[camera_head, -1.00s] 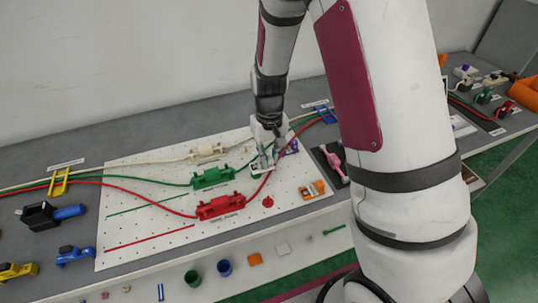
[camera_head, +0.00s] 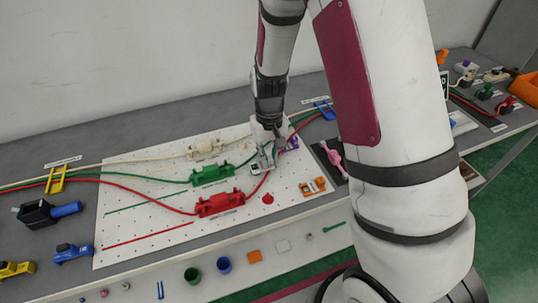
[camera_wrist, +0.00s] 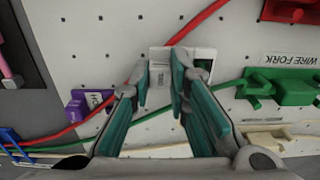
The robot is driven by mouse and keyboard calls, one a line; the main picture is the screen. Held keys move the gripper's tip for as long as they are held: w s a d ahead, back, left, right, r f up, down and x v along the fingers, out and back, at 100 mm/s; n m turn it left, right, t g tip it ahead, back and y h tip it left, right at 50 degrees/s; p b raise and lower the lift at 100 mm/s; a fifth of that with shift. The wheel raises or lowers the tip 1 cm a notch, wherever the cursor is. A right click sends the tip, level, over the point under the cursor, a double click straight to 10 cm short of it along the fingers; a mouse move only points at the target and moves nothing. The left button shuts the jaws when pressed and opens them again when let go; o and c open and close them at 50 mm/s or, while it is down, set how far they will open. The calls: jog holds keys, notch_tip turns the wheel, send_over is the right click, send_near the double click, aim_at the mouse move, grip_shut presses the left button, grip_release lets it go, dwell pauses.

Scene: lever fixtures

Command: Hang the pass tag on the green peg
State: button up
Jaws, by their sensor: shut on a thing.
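My gripper (camera_head: 266,160) is low over the white pegboard, near its back right. In the wrist view its teal fingers (camera_wrist: 161,76) are close together on a small pale tag with dark lettering (camera_wrist: 160,80), which looks like the pass tag. A white piece with a dark and green opening (camera_wrist: 203,62) sits beside the right fingertip; I cannot tell whether it is part of the tag. A green peg-like piece (camera_head: 334,227) shows at the right on the bench's front face, apart from my gripper.
Red, green and white cables cross the pegboard (camera_head: 130,225) through green (camera_head: 212,174) and red (camera_head: 220,204) fixtures. A purple fixture (camera_wrist: 88,103) stands close to my gripper. An orange fixture (camera_head: 312,187) is nearer the front. Green and blue cups (camera_head: 224,265) are on the front face.

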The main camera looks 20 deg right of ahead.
jog(key=shift+f, duration=0.15)
jog(key=shift+f+b, duration=0.3)
jog(key=shift+f, duration=0.05)
jog(key=shift+f, duration=0.1)
jog(key=o, duration=0.9)
jog(key=o, duration=0.5)
jog(key=shift+c, duration=0.2)
